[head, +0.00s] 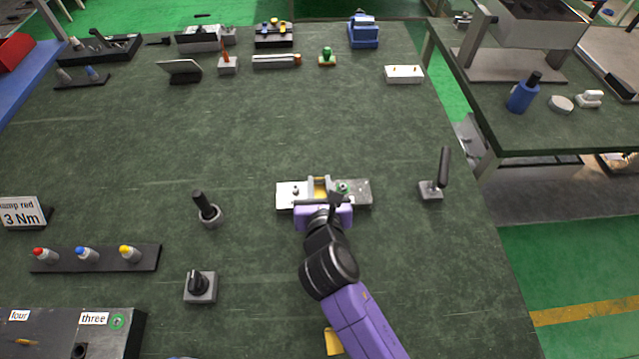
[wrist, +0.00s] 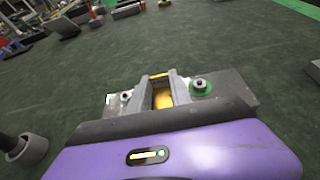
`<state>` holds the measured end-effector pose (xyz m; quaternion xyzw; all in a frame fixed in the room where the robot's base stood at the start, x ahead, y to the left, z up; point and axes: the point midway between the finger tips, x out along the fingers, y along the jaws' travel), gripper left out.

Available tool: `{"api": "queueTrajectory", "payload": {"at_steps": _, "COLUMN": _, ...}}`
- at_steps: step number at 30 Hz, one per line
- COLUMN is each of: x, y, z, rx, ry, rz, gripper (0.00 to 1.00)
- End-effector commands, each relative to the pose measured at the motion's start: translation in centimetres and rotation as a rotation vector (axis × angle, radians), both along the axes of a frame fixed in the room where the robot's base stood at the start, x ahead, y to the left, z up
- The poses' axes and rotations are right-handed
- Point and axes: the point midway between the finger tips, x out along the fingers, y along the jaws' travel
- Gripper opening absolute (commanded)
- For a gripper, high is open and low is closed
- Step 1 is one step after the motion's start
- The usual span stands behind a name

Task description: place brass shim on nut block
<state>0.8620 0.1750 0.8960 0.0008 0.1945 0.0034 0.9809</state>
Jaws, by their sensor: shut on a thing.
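The nut block appears to be the pale grey metal bar (head: 360,193) in the middle of the table. It carries a nut near each end, the right one ringed in green; the bar also shows in the wrist view (wrist: 235,90). My gripper (head: 320,187) is over the middle of the bar, its fingers between the two nuts. The fingers are shut on the yellow brass shim (wrist: 162,99), which shows between them. My fingers hide the shim's edges and underside, so I cannot tell whether it touches the block.
A black-handled lever (head: 441,175) stands right of the block. The table beyond the block is clear up to the back row.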

Motion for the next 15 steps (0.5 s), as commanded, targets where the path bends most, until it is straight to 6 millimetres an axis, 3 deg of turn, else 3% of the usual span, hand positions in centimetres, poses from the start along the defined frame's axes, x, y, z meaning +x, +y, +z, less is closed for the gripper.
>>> {"api": "queueTrajectory", "payload": {"at_steps": 6, "x": 0.02, "y": 0.0, "z": -0.18, "rx": 0.001, "ry": 0.0, "rz": 0.0, "gripper": 0.0}}
{"api": "queueTrajectory", "payload": {"at_steps": 7, "x": 0.01, "y": 0.0, "z": -0.18, "rx": 0.001, "ry": 0.0, "rz": 0.0, "gripper": 0.29}}
{"api": "queueTrajectory", "payload": {"at_steps": 9, "x": 0.02, "y": 0.0, "z": -0.17, "rx": 0.001, "ry": 0.0, "rz": 0.0, "gripper": 0.42}}
{"api": "queueTrajectory", "payload": {"at_steps": 10, "x": 0.01, "y": 0.0, "z": -0.17, "rx": 0.001, "ry": 0.0, "rz": 0.0, "gripper": 0.46}}
{"api": "queueTrajectory", "payload": {"at_steps": 15, "x": 0.01, "y": 0.01, "z": -0.16, "rx": 0.001, "ry": 0.0, "rz": 0.0, "gripper": 0.46}}
